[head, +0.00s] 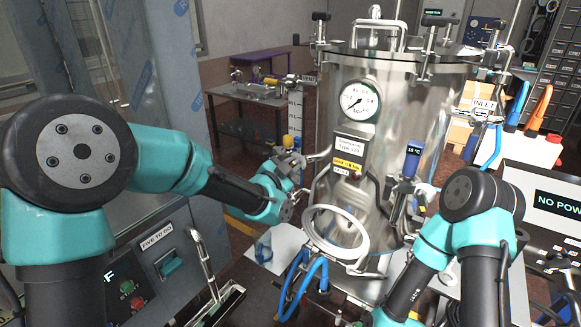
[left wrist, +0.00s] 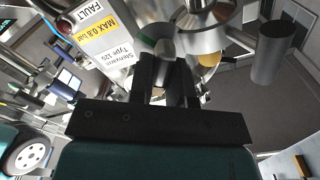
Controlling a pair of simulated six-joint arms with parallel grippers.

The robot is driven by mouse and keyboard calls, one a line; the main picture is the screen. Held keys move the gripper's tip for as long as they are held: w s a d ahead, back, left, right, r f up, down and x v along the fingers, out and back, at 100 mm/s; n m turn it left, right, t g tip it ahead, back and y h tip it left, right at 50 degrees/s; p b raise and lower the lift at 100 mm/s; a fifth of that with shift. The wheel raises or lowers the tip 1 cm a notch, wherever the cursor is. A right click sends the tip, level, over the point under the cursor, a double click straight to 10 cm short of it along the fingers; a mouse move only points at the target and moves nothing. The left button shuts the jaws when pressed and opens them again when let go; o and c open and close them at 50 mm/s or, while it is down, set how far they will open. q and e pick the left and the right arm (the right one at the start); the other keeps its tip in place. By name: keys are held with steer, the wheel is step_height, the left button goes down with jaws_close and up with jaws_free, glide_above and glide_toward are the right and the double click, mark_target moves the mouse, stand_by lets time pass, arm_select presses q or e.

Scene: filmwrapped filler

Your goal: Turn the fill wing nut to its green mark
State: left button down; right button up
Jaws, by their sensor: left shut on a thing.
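My left gripper (head: 296,160) is at the left side of the steel tank (head: 385,110), beside a short side fitting (head: 319,157). In the left wrist view its two dark fingers (left wrist: 166,75) are shut on a small grey piece (left wrist: 165,48), which looks like the fill wing nut. The fingers cover most of it.
A pressure gauge (head: 360,98) and a yellow label (head: 347,164) are on the tank front. A round ring-shaped fitting (head: 336,232) and blue hoses (head: 303,282) are below. A cylinder (left wrist: 272,54) stands right of the fingers. A control cabinet (head: 150,262) is at lower left.

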arm_select(q)
steer(key=m, duration=0.7)
steer(key=shift+f, duration=0.1)
steer(key=m, duration=0.6)
steer(key=shift+f+m, duration=0.15)
steer(key=shift+m, duration=0.25)
steer(key=m, duration=0.4)
steer(key=shift+f, duration=0.1)
steer(key=m, duration=0.5)
steer(key=shift+f, duration=0.1)
steer(key=shift+m, duration=0.3)
steer(key=c, duration=1.1)
jaws_free()
steer(key=shift+o, duration=0.2)
